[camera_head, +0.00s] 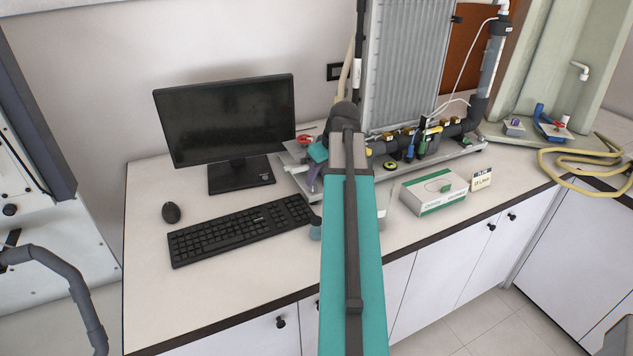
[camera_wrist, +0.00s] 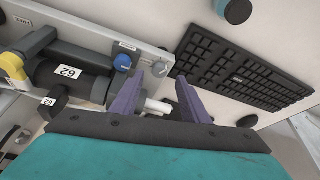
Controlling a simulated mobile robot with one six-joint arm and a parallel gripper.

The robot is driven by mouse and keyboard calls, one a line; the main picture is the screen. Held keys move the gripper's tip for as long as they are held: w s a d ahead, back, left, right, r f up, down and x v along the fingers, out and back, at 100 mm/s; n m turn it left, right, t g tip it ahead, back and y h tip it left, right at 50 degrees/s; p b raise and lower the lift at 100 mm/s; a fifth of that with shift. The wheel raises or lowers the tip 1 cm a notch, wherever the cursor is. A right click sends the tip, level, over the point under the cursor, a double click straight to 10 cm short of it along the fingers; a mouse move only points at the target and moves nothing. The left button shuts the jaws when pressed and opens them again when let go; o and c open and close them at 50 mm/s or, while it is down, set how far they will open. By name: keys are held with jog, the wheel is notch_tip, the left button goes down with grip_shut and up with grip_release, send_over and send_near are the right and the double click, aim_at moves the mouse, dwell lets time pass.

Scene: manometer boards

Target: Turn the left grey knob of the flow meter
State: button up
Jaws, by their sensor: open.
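My gripper (camera_wrist: 171,74) is open in the wrist view, its two purple fingers spread. A pale stub (camera_wrist: 157,106) on a grey fitting shows between and behind the fingers; I cannot tell whether they touch it. A blue knob (camera_wrist: 122,62) sits beside the left finger. I cannot make out for sure which part is the left grey knob. In the head view, my gripper (camera_head: 314,175) is at the left end of the manometer board (camera_head: 405,60), and my arm hides part of its base.
A keyboard (camera_head: 240,228), a monitor (camera_head: 226,122) and a mouse (camera_head: 171,212) stand left of my arm. A white and green box (camera_head: 433,192) and a small sign (camera_head: 481,180) are to the right. A yellow hose (camera_head: 575,165) lies far right. The front left desk is clear.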

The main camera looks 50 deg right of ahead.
aim_at(313, 188)
jog(key=shift+p+x, duration=0.45)
jog(key=shift+x, duration=1.95)
jog(key=c, duration=0.9)
jog(key=shift+d, duration=0.15)
grip_shut()
jog(key=shift+a+m, duration=0.2)
jog(key=shift+m, duration=0.2)
jog(key=shift+a+m+h, duration=0.15)
jog(key=shift+m+h, duration=0.55)
jog(key=shift+m, duration=0.7)
jog(key=m, duration=0.2)
jog(key=m+g+h, duration=0.1)
jog(key=m, duration=0.3)
jog(key=shift+w+a+r+g+h, duration=0.1)
jog(key=shift+w+g+h, duration=0.15)
jog(key=shift+g+h, duration=0.15)
